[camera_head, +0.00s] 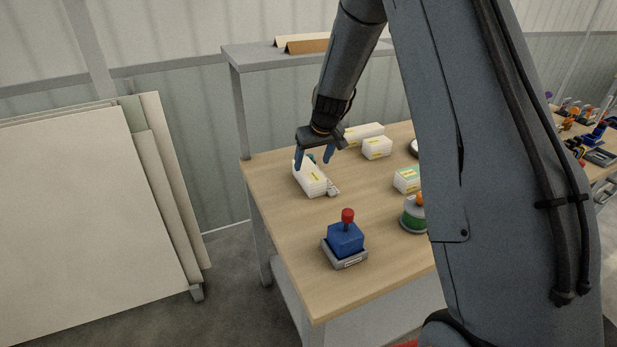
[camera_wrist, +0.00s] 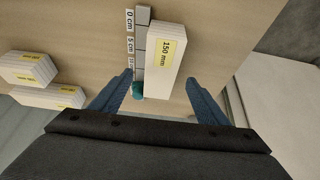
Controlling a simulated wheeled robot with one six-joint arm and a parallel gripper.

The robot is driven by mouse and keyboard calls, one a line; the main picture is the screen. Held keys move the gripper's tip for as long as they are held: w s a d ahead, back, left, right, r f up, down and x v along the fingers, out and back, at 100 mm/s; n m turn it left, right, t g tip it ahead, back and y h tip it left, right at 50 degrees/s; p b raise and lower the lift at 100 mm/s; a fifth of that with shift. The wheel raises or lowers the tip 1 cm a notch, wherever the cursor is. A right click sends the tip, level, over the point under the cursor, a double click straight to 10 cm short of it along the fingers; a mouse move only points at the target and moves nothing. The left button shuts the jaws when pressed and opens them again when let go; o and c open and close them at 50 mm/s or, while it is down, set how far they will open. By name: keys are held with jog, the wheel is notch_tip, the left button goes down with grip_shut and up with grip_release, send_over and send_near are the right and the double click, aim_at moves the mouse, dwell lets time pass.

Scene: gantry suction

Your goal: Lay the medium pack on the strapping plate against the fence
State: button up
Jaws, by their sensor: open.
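A white pack (camera_head: 309,178) with a yellow label lies on the wooden table under my gripper (camera_head: 313,160). In the wrist view this pack (camera_wrist: 165,62) is labelled 150 mm and lies lengthwise beside a grey strip (camera_wrist: 140,42) with centimetre marks. I cannot tell whether pack and strip touch. My gripper is open, its blue fingers (camera_wrist: 158,79) at either side of the pack's near end, with gaps on both sides. I cannot tell whether this is the medium pack. No strapping plate is clearly recognisable; my arm hides part of the table.
Other white packs stand farther back (camera_head: 377,148) and to the right (camera_head: 407,180). A blue block with a red knob (camera_head: 346,240) is near the table's front edge. A green round item (camera_head: 412,216) is partly behind my arm. The table (camera_head: 300,240) is bare at front left.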

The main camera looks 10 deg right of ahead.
aim_at(309, 169)
jog(key=shift+p+x, duration=1.5)
jog(key=shift+x, duration=1.9)
jog(key=shift+a, duration=0.15)
jog(key=shift+w, duration=0.1)
jog(key=c, duration=1.6)
jog(key=shift+o, duration=0.2)
jog(key=shift+r, duration=0.1)
